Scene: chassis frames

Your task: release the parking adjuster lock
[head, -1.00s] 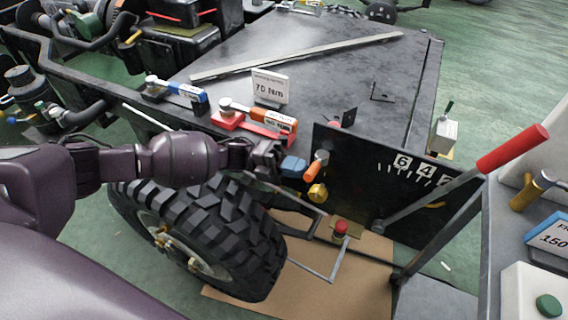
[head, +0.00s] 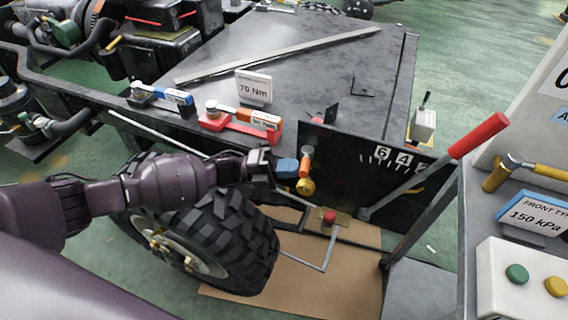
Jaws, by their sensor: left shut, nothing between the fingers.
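A black upright panel (head: 345,170) with a number scale stands at the right end of the chassis frame. An orange-handled small lever (head: 305,164) is on its left part, hanging almost straight down. A yellow knob (head: 306,187) sits just below it. Which of these is the adjuster lock is not labelled. My left gripper (head: 288,168) is shut and empty, its blue tips right beside the orange handle; whether they touch it I cannot tell. A long lever with a red grip (head: 478,136) slants up to the right across the panel. My right gripper is not in view.
A knobby tyre (head: 225,240) lies under my left forearm. Blue (head: 175,96) and orange (head: 260,119) torque tools and a "70 Nm" card (head: 254,87) stand on the frame. A red button (head: 330,217) is below the panel. A bench (head: 500,205) closes off the right.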

